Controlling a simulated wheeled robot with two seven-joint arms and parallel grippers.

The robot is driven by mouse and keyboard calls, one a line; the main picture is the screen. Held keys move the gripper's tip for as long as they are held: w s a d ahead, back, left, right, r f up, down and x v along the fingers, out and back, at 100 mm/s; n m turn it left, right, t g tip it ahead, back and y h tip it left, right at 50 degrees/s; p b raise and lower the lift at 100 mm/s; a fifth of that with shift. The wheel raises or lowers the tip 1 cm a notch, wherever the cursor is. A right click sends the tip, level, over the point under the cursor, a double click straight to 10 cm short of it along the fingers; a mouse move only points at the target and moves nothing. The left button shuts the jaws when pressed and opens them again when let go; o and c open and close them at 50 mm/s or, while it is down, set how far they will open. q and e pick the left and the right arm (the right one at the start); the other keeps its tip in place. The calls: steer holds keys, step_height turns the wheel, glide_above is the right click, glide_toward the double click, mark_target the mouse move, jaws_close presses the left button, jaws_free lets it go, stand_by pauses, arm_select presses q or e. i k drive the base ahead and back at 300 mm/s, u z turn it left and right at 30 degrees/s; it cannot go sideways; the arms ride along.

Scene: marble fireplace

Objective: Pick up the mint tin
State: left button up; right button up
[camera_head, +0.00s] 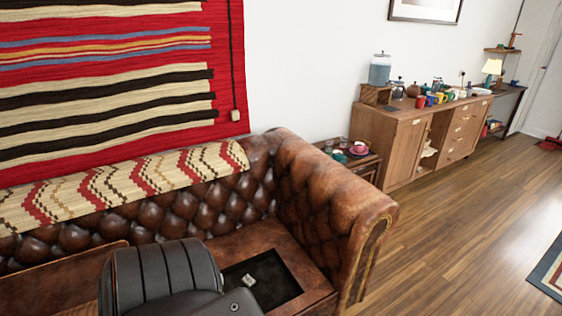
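A small pale object (249,280) lies on the dark rectangular tray (270,271) on the brown leather sofa's seat, at the bottom centre. It is too small for me to tell whether it is the mint tin. I cannot make out a mint tin for sure anywhere else in view. Neither of my grippers shows.
The tufted leather sofa (300,190) has a raised armrest on the right. A dark ribbed shape, possibly mine, covers part of the seat at the bottom left. A side table with cups and a wooden sideboard (392,150) stand beyond. Wooden floor (450,235) is open on the right.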

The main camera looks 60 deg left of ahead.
mark_target(249, 281)
steer(key=i, duration=0.95)
steer(key=u, duration=2.45)
